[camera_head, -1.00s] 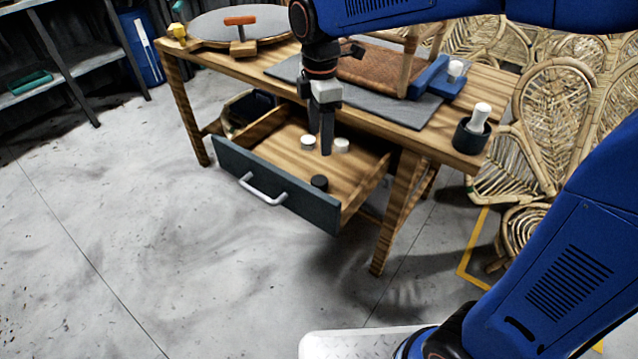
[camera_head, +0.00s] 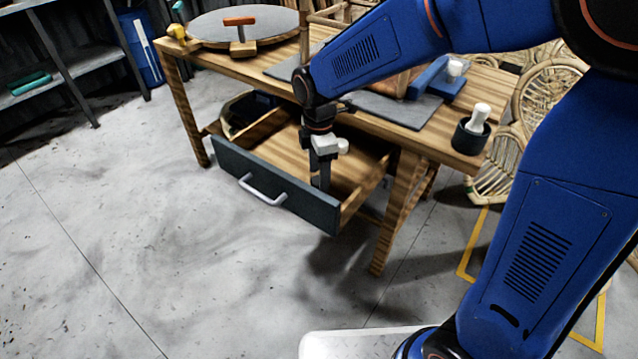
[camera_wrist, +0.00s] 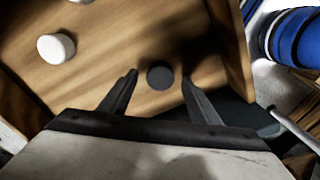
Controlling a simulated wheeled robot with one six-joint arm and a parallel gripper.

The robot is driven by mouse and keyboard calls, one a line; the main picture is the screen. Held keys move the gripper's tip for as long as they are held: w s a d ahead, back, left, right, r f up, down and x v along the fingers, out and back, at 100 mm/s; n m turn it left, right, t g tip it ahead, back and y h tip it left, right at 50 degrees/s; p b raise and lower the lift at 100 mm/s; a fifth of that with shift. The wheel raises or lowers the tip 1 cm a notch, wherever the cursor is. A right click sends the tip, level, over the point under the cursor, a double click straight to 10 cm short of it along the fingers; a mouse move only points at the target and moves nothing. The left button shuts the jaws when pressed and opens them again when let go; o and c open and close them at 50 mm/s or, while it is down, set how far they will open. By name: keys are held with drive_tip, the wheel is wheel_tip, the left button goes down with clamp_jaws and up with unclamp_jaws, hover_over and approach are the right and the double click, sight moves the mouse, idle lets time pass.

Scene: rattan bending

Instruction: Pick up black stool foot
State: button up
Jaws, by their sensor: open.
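The black stool foot (camera_wrist: 160,76) is a small dark disc on the floor of the open wooden drawer. In the wrist view it lies between and just beyond the two fingertips of my gripper (camera_wrist: 159,80), which is open and empty. In the head view my gripper (camera_head: 320,180) points down into the drawer (camera_head: 276,182) near its front panel. The black foot is hidden there behind my gripper. A gap shows between each finger and the foot in the wrist view.
A white foot (camera_wrist: 56,48) lies in the drawer, with another white one (camera_wrist: 80,1) cut off at the wrist view's top edge. The dark drawer front (camera_head: 283,184) has a light handle (camera_head: 262,190). The workbench top (camera_head: 262,68) stands above and behind.

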drive_tip(key=shift+f, duration=0.6)
drive_tip(key=c, duration=1.1)
